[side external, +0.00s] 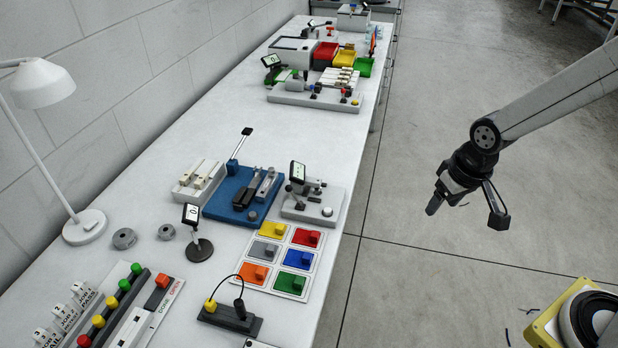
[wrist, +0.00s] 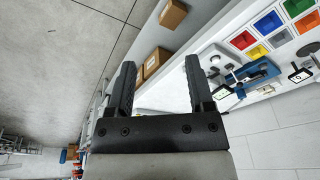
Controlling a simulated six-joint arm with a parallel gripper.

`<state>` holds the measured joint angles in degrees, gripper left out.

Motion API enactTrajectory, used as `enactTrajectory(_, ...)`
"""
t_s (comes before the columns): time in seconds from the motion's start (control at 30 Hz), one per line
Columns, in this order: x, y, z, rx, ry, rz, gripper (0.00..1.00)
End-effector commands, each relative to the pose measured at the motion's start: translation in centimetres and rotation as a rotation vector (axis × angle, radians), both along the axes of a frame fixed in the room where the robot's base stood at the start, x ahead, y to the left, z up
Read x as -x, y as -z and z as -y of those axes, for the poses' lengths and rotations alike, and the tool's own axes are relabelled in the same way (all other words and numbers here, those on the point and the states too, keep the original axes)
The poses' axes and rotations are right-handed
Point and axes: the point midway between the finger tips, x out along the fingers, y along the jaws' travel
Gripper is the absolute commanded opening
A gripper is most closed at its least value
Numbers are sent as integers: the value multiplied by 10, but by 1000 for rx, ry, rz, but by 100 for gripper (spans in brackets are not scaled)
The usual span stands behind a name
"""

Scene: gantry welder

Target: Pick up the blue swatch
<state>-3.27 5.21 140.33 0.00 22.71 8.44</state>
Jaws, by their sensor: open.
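The blue swatch (side external: 296,260) is a coloured square with a small raised block, in the right column of a white swatch board (side external: 274,293) near the bench's right edge. It lies between the red swatch (side external: 306,239) and the green swatch (side external: 290,283). The blue swatch also shows at the upper right of the wrist view (wrist: 267,23). My gripper (side external: 465,213) is open and empty, out over the floor to the right of the bench and well apart from the swatch. Its two fingers stand spread in the wrist view (wrist: 159,68).
Yellow (side external: 272,230), grey (side external: 263,250) and orange (side external: 254,274) swatches fill the left column. A grey fixture (side external: 320,206) and a blue fixture (side external: 225,205) stand behind the board. A dark block with a cable (side external: 230,317) stands in front. Floor space around my gripper is clear.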

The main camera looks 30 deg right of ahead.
Motion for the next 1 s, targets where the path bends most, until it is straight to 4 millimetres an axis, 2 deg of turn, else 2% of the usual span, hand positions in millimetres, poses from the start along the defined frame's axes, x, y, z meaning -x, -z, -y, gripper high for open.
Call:
enactTrajectory(0.27, -58, 12, -52, -48, 185, -67, 68)
enactTrajectory(0.5, -98, 32, -111, -69, 370, -127, 68)
enactTrajectory(0.8, -125, 65, -188, -66, 592, -184, 68)
enactTrajectory(1.0, -129, 77, -215, -60, 675, -199, 68)
